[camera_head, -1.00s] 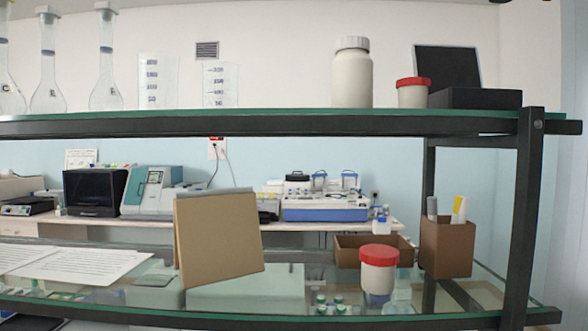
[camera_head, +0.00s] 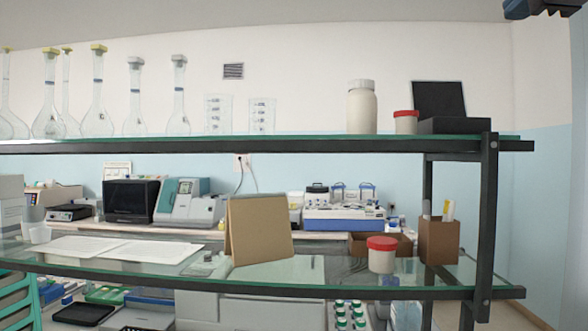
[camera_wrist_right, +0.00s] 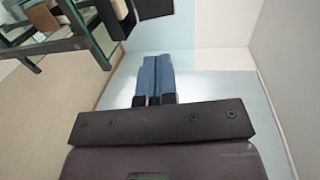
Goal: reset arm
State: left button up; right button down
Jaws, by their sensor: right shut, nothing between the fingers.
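My right gripper (camera_head: 540,8) shows only in part, as a dark shape at the top right corner of the head view, well above the shelf unit and near the right wall. In the right wrist view, its two blue fingers (camera_wrist_right: 154,78) lie side by side with no gap and nothing between them. They point toward the pale blue wall. My left gripper is in neither view.
A shelf unit with a glass upper shelf (camera_head: 330,145) carries flasks and jars. Its lower shelf (camera_head: 340,272) holds a tan board (camera_head: 258,232), a red-lidded jar (camera_head: 381,258) and a brown box (camera_head: 438,240). The air around the right fingers is clear.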

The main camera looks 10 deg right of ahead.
jog(key=w+a+f+n+g+y, duration=0.2)
jog(key=w+a+f+n+y, duration=0.1)
jog(key=w+a+f+y, duration=0.45)
jog(key=w+a+f+n+g+y, duration=0.15)
jog(key=w+a+f+y, duration=0.25)
jog(key=a+f, duration=0.5)
jog(key=s+a+f+m+g+y, duration=0.2)
jog(key=a+f+m+g+y, duration=0.3)
jog(key=a+f+y, duration=0.8)
jog(key=s+d+f+n+t+h, duration=0.1)
jog(key=d+f+n+t+h, duration=0.4)
jog(key=f+n+h, duration=0.4)
jog(key=s+d+f+n+t+h, duration=0.1)
jog(key=d+f+n+t+h, duration=0.1)
jog(key=d+f+n+h, duration=0.7)
jog(key=d+f+n+t+h, duration=0.4)
jog(key=f+n+h, duration=0.1)
jog(key=f+n, duration=0.8)
jog(key=s+f+m+g+y, duration=0.2)
jog(key=s+f+m+g, duration=0.95)
jog(key=s+f, duration=1.05)
jog(key=w+f+n+t, duration=0.3)
jog(key=w+f+t, duration=0.2)
jog(key=f, duration=0.3)
jog(key=shift+a+f, duration=0.2)
jog(key=shift+f, duration=0.2)
